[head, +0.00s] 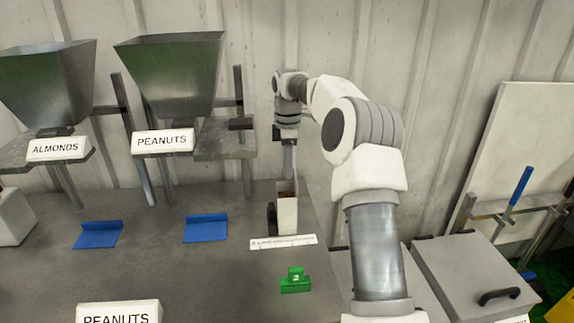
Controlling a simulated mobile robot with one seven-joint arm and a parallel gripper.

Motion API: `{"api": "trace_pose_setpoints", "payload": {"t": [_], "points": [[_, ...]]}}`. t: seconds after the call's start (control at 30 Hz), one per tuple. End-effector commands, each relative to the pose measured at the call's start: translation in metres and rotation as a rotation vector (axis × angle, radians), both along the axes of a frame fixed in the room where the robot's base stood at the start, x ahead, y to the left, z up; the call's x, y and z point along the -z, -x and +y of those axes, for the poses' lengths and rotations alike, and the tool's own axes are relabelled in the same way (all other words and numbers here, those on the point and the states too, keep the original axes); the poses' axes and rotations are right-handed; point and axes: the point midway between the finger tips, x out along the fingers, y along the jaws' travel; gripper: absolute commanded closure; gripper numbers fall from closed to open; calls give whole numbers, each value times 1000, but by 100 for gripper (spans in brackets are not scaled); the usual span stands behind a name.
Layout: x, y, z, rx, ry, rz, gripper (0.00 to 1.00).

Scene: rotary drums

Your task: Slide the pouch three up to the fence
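A narrow, pale, upright container (287,215), open at the top with something brownish inside, stands on the grey table; it may be the pouch, but no number three is readable on it. My gripper (289,168) points down at the container's top from behind. Its fingertips are small and partly hidden, so I cannot tell whether they are open, shut or touching it. A white strip with tiny markings (283,242) lies just in front of the container. I cannot tell which thing is the fence.
A green block marked 2 (296,281) stands in front of the strip. Blue angled pieces (98,235) (206,229) lie to the left. Hoppers labelled ALMONDS (48,85) and PEANUTS (172,75) stand behind them. A lidded grey box (474,275) is at right.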

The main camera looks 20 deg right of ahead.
Motion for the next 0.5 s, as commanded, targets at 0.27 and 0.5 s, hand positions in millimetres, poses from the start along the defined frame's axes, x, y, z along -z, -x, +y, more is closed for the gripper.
{"api": "trace_pose_setpoints", "payload": {"t": [0.27,0.5], "points": [[26,1,0,0,-2,5,61],[73,1,0,1,-2,6,61]]}}
